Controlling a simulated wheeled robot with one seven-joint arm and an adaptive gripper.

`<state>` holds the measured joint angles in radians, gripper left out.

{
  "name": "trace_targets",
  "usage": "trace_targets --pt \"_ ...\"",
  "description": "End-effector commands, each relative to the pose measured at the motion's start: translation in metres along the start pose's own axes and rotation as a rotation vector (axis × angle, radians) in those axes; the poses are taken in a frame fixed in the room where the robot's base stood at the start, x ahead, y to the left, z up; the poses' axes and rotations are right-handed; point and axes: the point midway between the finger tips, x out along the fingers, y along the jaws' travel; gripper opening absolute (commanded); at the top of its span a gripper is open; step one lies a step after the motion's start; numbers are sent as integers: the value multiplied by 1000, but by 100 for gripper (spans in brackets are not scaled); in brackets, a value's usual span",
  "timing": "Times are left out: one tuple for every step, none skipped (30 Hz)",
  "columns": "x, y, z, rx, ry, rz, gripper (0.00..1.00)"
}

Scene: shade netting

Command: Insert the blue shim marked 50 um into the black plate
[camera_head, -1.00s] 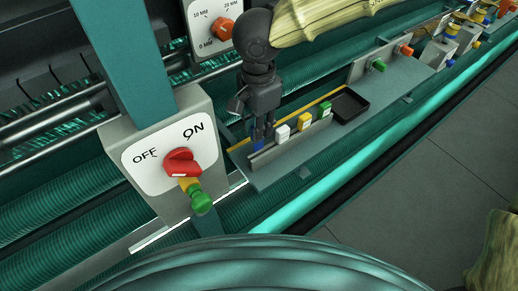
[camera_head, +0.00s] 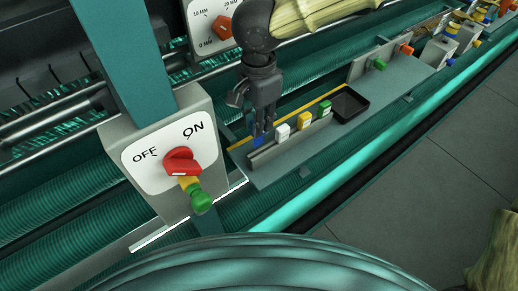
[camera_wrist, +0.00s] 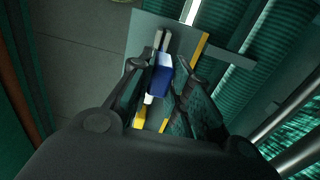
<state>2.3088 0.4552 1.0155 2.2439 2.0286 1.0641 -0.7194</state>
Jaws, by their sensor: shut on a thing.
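The blue shim (camera_head: 257,141) is between the fingers of my gripper (camera_head: 263,133), at the left end of a grey slotted rail on a shelf. In the wrist view the blue shim (camera_wrist: 161,78) is between the two dark fingertips (camera_wrist: 163,66), and the gripper is shut on it. Its marking is not legible. It stands a little higher than its neighbours; I cannot tell whether its lower edge is clear of the rail. The black plate (camera_head: 350,104), a shallow dish with a raised rim, lies on the shelf to the right and is empty.
A white shim (camera_head: 283,132), a yellow shim (camera_head: 304,121) and a green shim (camera_head: 325,107) stand in the rail (camera_head: 270,154) beside the blue one. A switch box with a red knob (camera_head: 181,160) stands at left. Bare shelf (camera_head: 375,105) lies around the plate.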

Motion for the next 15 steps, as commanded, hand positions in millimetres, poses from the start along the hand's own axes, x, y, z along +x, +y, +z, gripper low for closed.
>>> trace_targets --pt "-3 0 0 0 0 -1 0" --pt "-4 0 0 0 0 -1 0" --pt "-7 0 0 0 1 -2 0" --pt "-9 0 0 0 1 -2 0" --pt "-11 -1 0 0 1 -2 0" --pt "-13 -1 0 0 0 -2 0" --pt "-15 0 0 0 0 -2 0" --pt "-17 0 0 0 0 -2 0" --pt "-19 0 0 0 -1 -2 0" --pt "-21 0 0 1 0 -2 0" --pt "-23 0 0 1 0 -2 0" --pt "-25 0 0 1 0 -2 0" --pt "-27 0 0 1 1 -2 0" --pt "-29 0 0 1 1 -2 0" --pt "-31 0 0 0 1 -2 0"
